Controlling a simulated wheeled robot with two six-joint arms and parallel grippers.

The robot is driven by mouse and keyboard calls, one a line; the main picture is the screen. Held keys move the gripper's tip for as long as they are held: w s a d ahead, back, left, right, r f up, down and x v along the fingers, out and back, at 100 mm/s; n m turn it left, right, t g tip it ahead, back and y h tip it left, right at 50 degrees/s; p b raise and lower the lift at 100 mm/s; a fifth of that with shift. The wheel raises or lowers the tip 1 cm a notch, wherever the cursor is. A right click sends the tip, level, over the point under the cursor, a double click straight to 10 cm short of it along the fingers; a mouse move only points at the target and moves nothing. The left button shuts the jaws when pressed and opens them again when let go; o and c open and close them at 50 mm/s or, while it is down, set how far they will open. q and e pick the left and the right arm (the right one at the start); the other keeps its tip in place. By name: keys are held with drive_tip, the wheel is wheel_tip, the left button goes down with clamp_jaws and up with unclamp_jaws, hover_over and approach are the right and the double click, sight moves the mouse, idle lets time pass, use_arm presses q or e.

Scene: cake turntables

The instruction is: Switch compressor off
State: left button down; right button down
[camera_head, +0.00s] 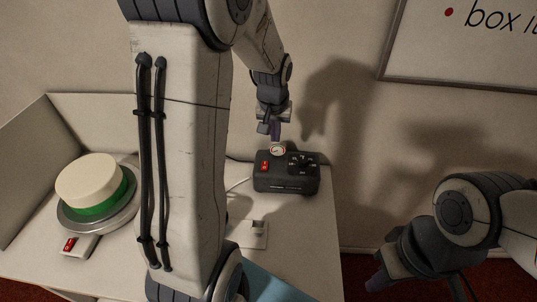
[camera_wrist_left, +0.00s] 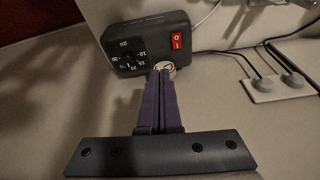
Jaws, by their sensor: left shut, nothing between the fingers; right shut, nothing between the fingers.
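The compressor (camera_head: 285,184) is a dark box on the white table against the back wall. It has a red rocker switch (camera_head: 263,166), a black dial (camera_head: 301,163) and a small round gauge (camera_head: 278,149) on top. The left wrist view shows the switch (camera_wrist_left: 178,41) with O and I marks; I cannot tell which side is pressed. My left gripper (camera_head: 275,136) is shut and empty just above the gauge. In its wrist view the purple fingertips (camera_wrist_left: 162,72) overlap the gauge; contact is unclear. My right gripper (camera_head: 379,283) is shut and empty at lower right, away from the compressor.
A turntable (camera_head: 75,222) with a cream and green cake (camera_head: 90,184) stands at left, with its own red switch (camera_head: 70,244). A socket strip (camera_head: 254,234) with plugs (camera_wrist_left: 264,84) lies near the compressor. My left arm hides the table's middle. A whiteboard (camera_head: 460,50) hangs at right.

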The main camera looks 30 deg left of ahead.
sight(265, 162)
use_arm(q)
drive_tip(key=shift+n, duration=0.6)
drive_tip(key=a, duration=0.3)
drive_tip(key=a+f, duration=0.1)
drive_tip(key=shift+w+a, duration=0.15)
drive_tip(key=shift+w, duration=0.2)
drive_tip(key=x, duration=0.4)
drive_tip(key=p+x, duration=0.1)
drive_tip(key=x, duration=0.8)
drive_tip(key=shift+s+f+p, duration=0.25)
drive_tip(key=shift+f+p, duration=0.1)
drive_tip(key=shift+f, duration=0.1)
